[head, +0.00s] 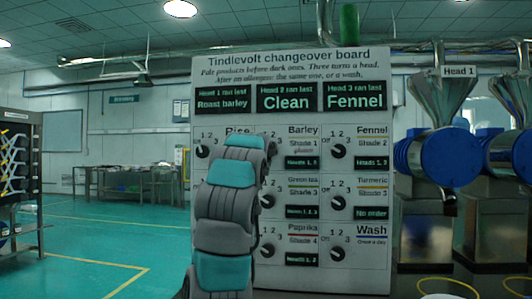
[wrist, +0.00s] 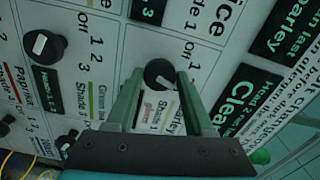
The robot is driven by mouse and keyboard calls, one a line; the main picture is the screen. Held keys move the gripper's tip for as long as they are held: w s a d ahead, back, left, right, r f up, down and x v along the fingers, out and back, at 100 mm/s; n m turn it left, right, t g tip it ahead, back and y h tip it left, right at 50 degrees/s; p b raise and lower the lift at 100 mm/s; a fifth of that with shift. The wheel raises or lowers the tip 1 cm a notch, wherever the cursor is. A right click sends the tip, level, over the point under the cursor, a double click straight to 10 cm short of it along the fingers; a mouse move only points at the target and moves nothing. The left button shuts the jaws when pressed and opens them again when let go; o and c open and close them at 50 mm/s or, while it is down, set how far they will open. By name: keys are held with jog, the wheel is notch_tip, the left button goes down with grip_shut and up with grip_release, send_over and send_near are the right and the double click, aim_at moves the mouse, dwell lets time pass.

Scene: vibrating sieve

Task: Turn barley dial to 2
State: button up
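The changeover board (head: 290,60) carries several black dials, each with a label and a small screen. The Barley label (head: 303,131) is in the top row, middle column, in the head view; its dial is hidden there behind my arm. In the wrist view the black barley dial (wrist: 160,73) sits between the two green fingertips of my gripper (wrist: 159,76). The fingers are apart, one on each side of the dial; I cannot tell if they touch it. The barley label also shows between the fingers (wrist: 165,115). The dial's pointer setting is unclear.
The Fennel dial (head: 338,151) is to the right and the Turmeric dial (head: 338,202) below it. In the wrist view a neighbouring dial (wrist: 40,44) with a white pointer is at upper left. Blue sieve machines (head: 445,157) stand right of the board.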

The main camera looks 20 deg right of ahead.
jog(key=o, duration=0.5)
jog(key=shift+c, duration=0.2)
jog(key=b+v, duration=0.3)
jog(key=v, duration=0.4)
jog(key=shift+s+a, duration=0.2)
jog(key=shift+s, duration=0.1)
